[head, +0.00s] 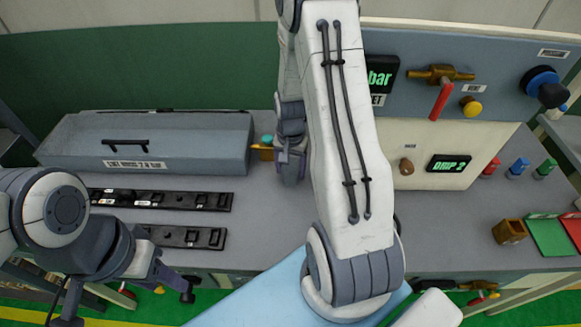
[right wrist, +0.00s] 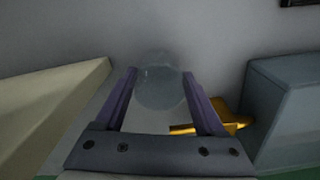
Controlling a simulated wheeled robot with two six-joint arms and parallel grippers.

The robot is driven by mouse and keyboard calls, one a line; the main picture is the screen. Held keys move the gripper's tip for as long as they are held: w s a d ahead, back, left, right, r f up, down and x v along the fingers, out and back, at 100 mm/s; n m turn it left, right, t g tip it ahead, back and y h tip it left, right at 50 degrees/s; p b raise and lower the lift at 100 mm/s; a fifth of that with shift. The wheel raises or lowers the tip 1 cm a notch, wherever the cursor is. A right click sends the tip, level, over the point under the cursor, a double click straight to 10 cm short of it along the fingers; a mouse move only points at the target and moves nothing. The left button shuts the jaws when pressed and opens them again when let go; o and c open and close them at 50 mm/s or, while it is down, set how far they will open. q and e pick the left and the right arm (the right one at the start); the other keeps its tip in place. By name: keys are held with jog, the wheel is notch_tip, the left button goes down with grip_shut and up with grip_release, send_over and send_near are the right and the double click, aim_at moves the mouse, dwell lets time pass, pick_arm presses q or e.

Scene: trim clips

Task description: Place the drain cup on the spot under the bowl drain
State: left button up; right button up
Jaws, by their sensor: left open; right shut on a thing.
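A clear, round drain cup (right wrist: 160,88) sits between the fingers of my right gripper (right wrist: 158,76) in the right wrist view. In the head view my right gripper (head: 290,168) points down over the grey bench, and the cup is hidden there. A brass fitting with a teal knob (head: 263,148) is just left of this gripper; its brass part (right wrist: 212,128) also shows beside the right finger in the wrist view. I cannot make out the bowl drain or the spot under it. My left gripper (head: 128,304) is open and empty at the lower left, in front of the bench.
A grey lidded box (head: 190,135) stands at the back left, with two black clip rails (head: 165,198) before it. A cream panel box (head: 440,172) with a display stands right of my right arm. A small brown box (head: 509,231) and coloured knobs lie further right.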

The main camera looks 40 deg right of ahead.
jog(key=shift+f, duration=0.1)
jog(key=o, duration=1.3)
